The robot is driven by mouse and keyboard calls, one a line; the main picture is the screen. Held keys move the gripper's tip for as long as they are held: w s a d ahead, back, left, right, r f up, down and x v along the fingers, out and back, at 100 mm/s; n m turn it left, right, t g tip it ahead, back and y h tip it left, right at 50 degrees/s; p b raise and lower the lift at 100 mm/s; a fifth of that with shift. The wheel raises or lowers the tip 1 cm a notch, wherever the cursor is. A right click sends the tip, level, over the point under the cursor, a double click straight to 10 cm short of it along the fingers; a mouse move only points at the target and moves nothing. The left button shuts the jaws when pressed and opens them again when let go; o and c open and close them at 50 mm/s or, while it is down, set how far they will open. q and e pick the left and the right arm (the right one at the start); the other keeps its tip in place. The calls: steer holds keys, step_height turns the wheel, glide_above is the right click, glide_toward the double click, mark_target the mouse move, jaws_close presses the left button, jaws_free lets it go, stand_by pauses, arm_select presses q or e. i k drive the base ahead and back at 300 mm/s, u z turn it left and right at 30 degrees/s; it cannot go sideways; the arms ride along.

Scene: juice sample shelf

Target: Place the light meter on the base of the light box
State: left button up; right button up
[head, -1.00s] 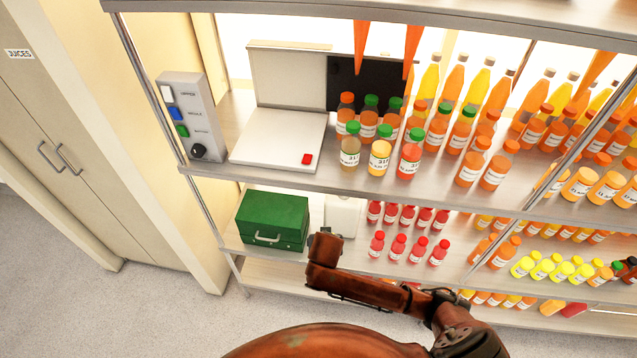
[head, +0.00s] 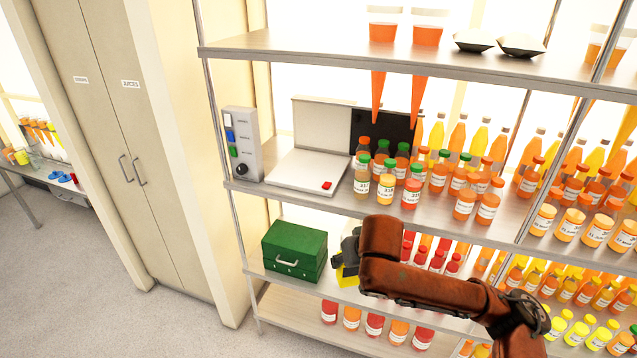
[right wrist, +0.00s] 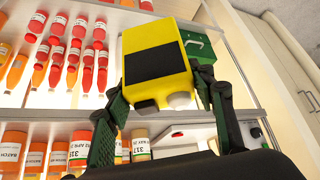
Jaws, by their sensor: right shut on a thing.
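The light meter is a yellow block with a black screen (right wrist: 160,59). My right gripper (right wrist: 163,92) is shut on it, a finger on each side. In the head view the right gripper (head: 348,250) is beside the green case, with a yellow part of the meter (head: 347,279) showing under it; my arm hides the rest. The light box is on the shelf above: a flat white base (head: 308,172) with a red button, a pale back panel and a dark panel behind. The base also shows in the right wrist view (right wrist: 190,139). My left gripper is not in view.
A grey control box (head: 243,145) stands left of the base. Juice bottles (head: 386,182) stand close at its right. A green case (head: 294,251) is on the shelf below. Two orange cones (head: 417,95) hang above. The middle of the base is clear.

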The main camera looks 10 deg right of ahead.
mark_target(311, 162)
steer(key=u, duration=0.9)
steer(key=i, duration=0.65)
steer(key=z, duration=0.2)
